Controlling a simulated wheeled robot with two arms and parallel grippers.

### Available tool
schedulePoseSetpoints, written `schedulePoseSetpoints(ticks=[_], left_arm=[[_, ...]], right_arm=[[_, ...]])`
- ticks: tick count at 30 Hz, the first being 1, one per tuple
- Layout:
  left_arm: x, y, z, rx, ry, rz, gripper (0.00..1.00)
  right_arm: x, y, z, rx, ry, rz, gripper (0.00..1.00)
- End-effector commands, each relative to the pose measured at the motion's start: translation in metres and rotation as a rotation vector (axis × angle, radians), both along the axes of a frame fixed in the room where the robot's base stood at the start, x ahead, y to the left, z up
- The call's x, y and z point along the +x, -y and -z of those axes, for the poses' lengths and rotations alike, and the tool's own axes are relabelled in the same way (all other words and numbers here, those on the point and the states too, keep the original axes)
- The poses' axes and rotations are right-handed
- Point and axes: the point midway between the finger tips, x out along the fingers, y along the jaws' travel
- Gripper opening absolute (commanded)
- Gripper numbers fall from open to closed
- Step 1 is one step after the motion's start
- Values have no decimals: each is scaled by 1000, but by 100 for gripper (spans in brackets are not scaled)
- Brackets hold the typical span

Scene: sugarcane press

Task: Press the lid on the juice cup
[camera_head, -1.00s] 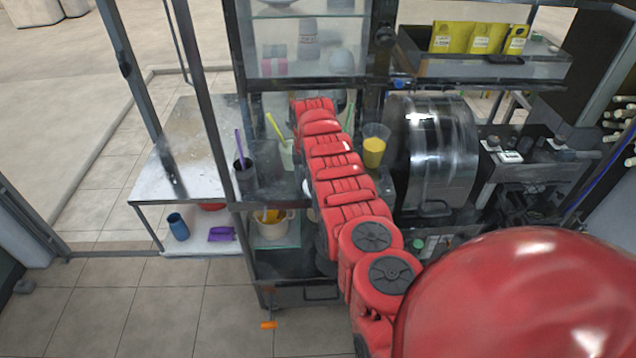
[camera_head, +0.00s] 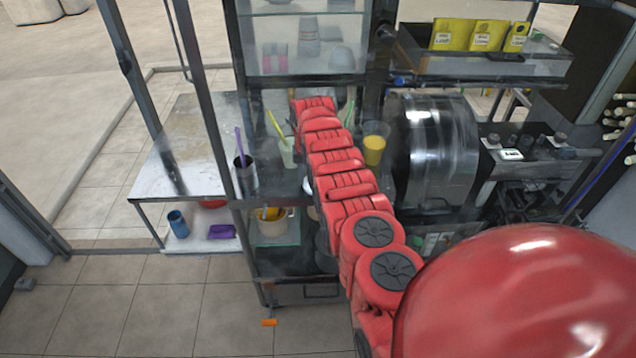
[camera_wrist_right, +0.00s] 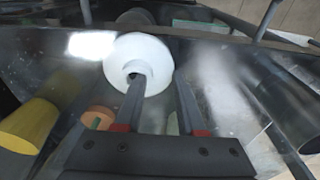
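A clear cup with yellow juice (camera_head: 375,150) stands on the stall counter, just right of my right arm in the head view. A yellow shape at the left edge of the right wrist view (camera_wrist_right: 30,126) looks like the same juice. My right gripper (camera_wrist_right: 159,84) has its two fingers apart with a visible gap. A white round piece with a dark central hole (camera_wrist_right: 138,62), possibly the lid, lies at the fingertips. The left finger overlaps its hole; I cannot tell whether they touch. My right arm hides its gripper in the head view. My left gripper is out of view.
A steel press drum (camera_head: 436,150) stands right of the juice cup. A pale cup with a yellow-green straw (camera_head: 288,152) and a dark cup with a purple straw (camera_head: 244,174) stand left of my arm. A glass cabinet (camera_head: 305,45) rises behind. The side table (camera_head: 185,150) has free room.

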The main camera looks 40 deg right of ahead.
Motion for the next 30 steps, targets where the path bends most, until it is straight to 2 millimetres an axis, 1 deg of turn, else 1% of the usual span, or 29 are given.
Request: schedulePoseSetpoints(ticks=[12,20,21,23,24,30], left_arm=[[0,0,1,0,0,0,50],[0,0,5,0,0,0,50],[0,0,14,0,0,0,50],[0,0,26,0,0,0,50],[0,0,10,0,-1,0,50],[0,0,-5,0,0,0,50]], right_arm=[[0,0,-2,1,-1,0,0],[0,0,-16,-1,1,-1,0],[1,0,-19,-3,4,0,0],[2,0,-33,-3,9,0,0],[-1,-4,-37,5,3,0,0],[-16,-11,-37,9,3,6,0]])
